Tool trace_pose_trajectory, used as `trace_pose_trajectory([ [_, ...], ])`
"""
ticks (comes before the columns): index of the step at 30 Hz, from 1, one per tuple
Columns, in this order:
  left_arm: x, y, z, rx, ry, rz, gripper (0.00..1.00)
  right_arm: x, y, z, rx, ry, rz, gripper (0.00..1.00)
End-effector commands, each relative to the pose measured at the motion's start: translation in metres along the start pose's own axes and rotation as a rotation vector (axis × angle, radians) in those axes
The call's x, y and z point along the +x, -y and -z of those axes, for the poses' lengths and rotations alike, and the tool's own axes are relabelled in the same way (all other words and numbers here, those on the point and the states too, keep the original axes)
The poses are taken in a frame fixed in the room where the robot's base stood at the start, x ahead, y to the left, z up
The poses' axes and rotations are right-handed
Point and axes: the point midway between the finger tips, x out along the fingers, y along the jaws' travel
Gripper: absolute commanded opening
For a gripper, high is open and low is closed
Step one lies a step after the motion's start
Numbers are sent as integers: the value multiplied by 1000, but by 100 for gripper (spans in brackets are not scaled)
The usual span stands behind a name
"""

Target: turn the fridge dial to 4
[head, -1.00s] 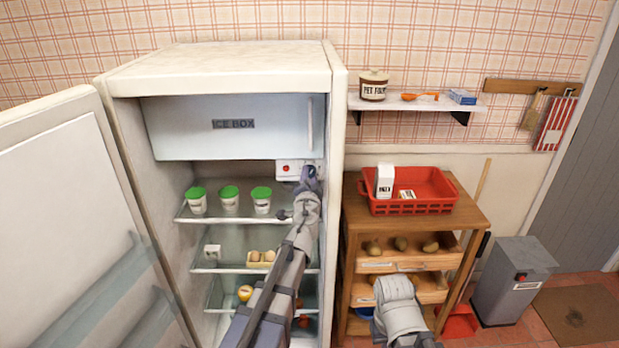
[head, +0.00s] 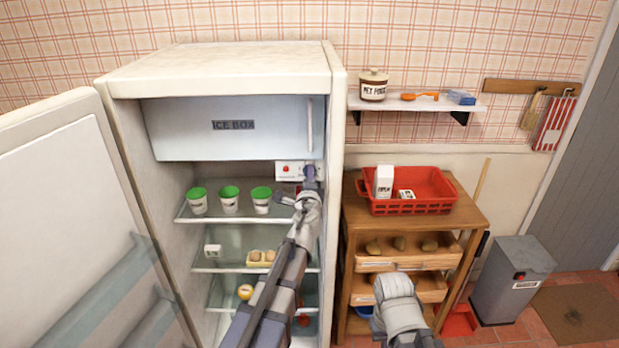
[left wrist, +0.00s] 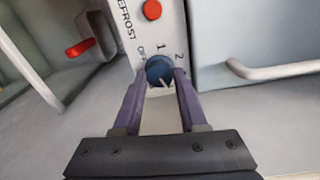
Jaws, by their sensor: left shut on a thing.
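The fridge dial (left wrist: 160,69) is a small blue knob on a white control panel (head: 290,171) under the ice box. In the left wrist view, OFF, 1 and 2 are printed around its visible side; 4 is not seen. A pale line shows on the knob's lower part, but I cannot tell the exact setting. My left gripper (left wrist: 160,78) is shut on the dial, one purple finger on each side. In the head view the left gripper (head: 310,178) hides the dial. Of my right arm only a grey link shows; its gripper is out of view.
The fridge door (head: 75,190) stands open at the left. A red button (left wrist: 152,9) marked DEFROST is close to the dial. The ice box (head: 235,125) is just above the panel. Green-lidded tubs (head: 229,199) stand on the top shelf, left of my arm.

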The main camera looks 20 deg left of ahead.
Motion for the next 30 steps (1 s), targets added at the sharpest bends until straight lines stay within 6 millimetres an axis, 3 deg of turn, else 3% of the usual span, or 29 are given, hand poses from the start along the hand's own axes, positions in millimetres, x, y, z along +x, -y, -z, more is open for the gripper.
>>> trace_pose_trajectory([
  [22,-1,0,0,83,4,-5,0,0,0,0,0,0,0,0],
  [23,-1,0,0,83,4,-5,43,0,0,0,0,0,0,0],
  [30,-1,0,0,83,3,-4,70,0,0,0,0,0,0,0],
])
